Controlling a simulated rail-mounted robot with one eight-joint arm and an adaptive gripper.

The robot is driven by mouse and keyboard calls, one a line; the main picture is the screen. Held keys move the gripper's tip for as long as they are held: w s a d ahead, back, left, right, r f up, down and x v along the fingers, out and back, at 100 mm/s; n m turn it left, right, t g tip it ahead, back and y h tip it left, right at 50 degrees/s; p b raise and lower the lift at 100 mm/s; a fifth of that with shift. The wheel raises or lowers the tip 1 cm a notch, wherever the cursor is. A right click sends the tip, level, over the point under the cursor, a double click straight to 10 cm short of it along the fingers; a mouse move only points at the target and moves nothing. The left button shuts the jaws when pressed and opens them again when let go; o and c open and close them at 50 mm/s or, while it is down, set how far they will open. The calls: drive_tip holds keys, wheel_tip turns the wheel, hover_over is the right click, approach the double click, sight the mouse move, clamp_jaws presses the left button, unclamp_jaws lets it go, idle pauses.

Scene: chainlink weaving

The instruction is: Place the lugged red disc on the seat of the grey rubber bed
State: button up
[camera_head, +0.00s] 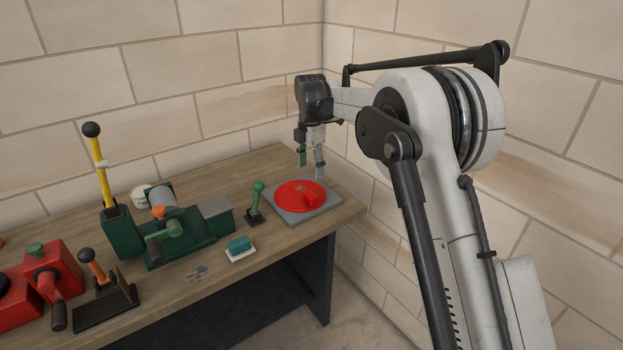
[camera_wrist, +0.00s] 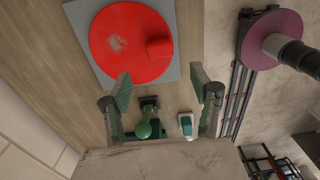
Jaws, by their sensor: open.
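The red disc (camera_head: 293,194) lies flat on the grey rubber bed (camera_head: 330,207) at the right end of the workbench. Its raised red lug (camera_head: 311,198) points toward the front right in the head view. In the wrist view the disc (camera_wrist: 112,40) covers most of the bed (camera_wrist: 171,72), whose edges and corners show around it. I cannot tell whether the disc sits fully in the seat, which is hidden under it. My gripper (camera_head: 311,172) is above the disc, apart from it. In the wrist view my gripper (camera_wrist: 160,88) is open and empty.
A small green-knobbed lever (camera_head: 256,203) stands just left of the bed. A teal block on a white base (camera_head: 239,247) lies nearer the front edge. A green machine (camera_head: 180,228) with a yellow lever (camera_head: 99,165) and red units (camera_head: 50,275) fill the left. The walls are close behind.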

drive_tip(key=s+d+r+m+t, duration=0.2)
drive_tip(key=s+d+r+m, duration=0.4)
drive_tip(key=s+d+r, duration=0.3)
drive_tip(key=s+d+r+m+t, duration=0.2)
drive_tip(key=s+d+r+m, duration=0.45)
drive_tip(key=s, duration=0.55)
drive_tip(key=s+d+f+m+t, duration=0.1)
drive_tip(key=s+m, duration=0.3)
drive_tip(key=s, duration=0.4)
drive_tip(key=s+d+f+m+t, duration=0.1)
drive_tip(key=s+d+f+m, duration=0.3)
drive_tip(key=s, duration=0.4)
drive_tip(key=s+d+f+m+t, duration=0.1)
drive_tip(key=s+d+f+m, duration=0.1)
drive_tip(key=s+m, duration=0.3)
drive_tip(key=s+d, duration=0.1)
drive_tip(key=s, duration=0.2)
drive_tip(key=shift+s+f, duration=0.25)
drive_tip(key=shift+d, duration=0.1)
wheel_tip(320, 180, down, 4)
drive_tip(key=b, duration=0.4)
